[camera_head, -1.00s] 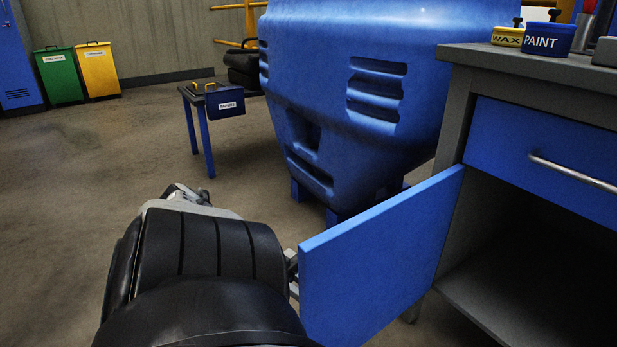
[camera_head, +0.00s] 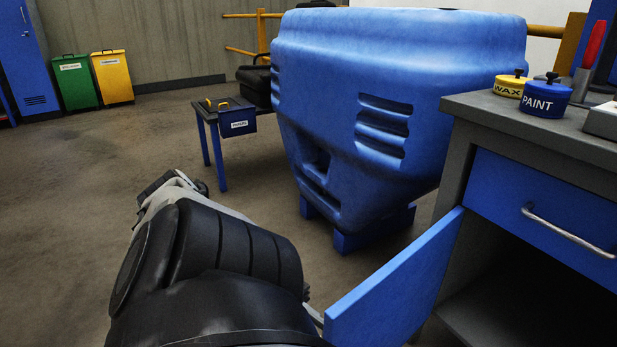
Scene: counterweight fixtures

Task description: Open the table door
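The blue table door (camera_head: 395,285) stands swung open at the left side of the grey table (camera_head: 470,185), its free edge toward me. The dark inside of the table shows to the right of it. My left arm comes in from the bottom left. Only a small part of my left gripper (camera_head: 315,316) shows, low beside the door's free edge. My arm hides most of it, so I cannot tell whether its fingers are open or touch the door. My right gripper is out of view.
A blue drawer (camera_head: 550,210) with a metal handle is above the opening. A WAX tin (camera_head: 508,87) and a PAINT tin (camera_head: 545,100) stand on top. A large blue counterweight (camera_head: 390,110) stands behind the door.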

